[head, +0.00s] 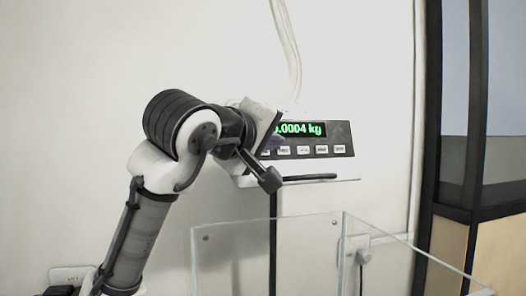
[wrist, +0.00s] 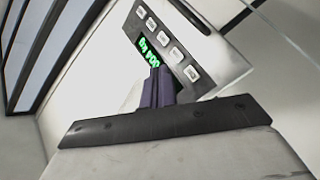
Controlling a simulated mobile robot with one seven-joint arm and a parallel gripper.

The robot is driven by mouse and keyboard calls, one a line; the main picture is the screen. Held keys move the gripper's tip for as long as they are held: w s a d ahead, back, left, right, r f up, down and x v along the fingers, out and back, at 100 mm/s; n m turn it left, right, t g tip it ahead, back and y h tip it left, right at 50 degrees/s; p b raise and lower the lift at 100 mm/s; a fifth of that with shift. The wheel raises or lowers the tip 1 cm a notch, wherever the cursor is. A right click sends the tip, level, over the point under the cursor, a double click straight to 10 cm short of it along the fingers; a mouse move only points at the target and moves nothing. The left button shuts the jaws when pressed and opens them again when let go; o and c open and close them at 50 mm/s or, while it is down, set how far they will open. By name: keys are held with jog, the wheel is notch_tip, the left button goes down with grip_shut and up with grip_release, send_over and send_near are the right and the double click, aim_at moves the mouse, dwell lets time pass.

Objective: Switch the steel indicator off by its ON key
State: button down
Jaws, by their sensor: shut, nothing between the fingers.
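The steel indicator (head: 342,135) is on the wall with its green display (head: 302,129) lit; the part I can read is ".0004 kg". A row of several pale keys (head: 303,150) runs under the display. The labels are too small for me to tell which is the ON key. My gripper (head: 275,141) is shut and empty in front of the indicator's left part, hiding its left end. In the wrist view the shut purple fingers (wrist: 158,72) overlap the display's end beside the keys (wrist: 177,54). I cannot tell whether they touch the panel.
A thin shelf (head: 335,181) with a black bar lies under the indicator. A clear-walled box (head: 270,255) stands below in front. Cables (head: 288,45) run up the wall above. A dark-framed partition (head: 450,150) is at the right.

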jog(key=w+a+f, duration=0.1)
jog(key=w, duration=0.4)
jog(key=shift+w+a+f+p, duration=0.25)
jog(key=shift+a+f+p, duration=0.1)
jog(key=shift+a, duration=0.05)
jog(key=shift+w, duration=0.1)
dwell(1.7)
jog(key=shift+w+a+f, duration=0.1)
jog(key=shift+w+a, duration=0.05)
jog(key=shift+w, duration=0.15)
jog(key=shift+w+a+f+p, duration=0.1)
jog(key=shift+w+p, duration=0.2)
dwell(0.6)
dwell(0.3)
jog(key=shift+s+d+r, duration=0.2)
jog(key=shift+s+d, duration=0.05)
jog(key=shift+s, duration=0.45)
jog(key=shift+s, duration=0.1)
jog(key=s, duration=0.1)
jog(key=s+d+r, duration=0.1)
jog(key=s, duration=0.2)
jog(key=shift+s+d+r+b, duration=0.2)
jog(key=shift+d+b, duration=0.05)
jog(key=shift+b, duration=0.05)
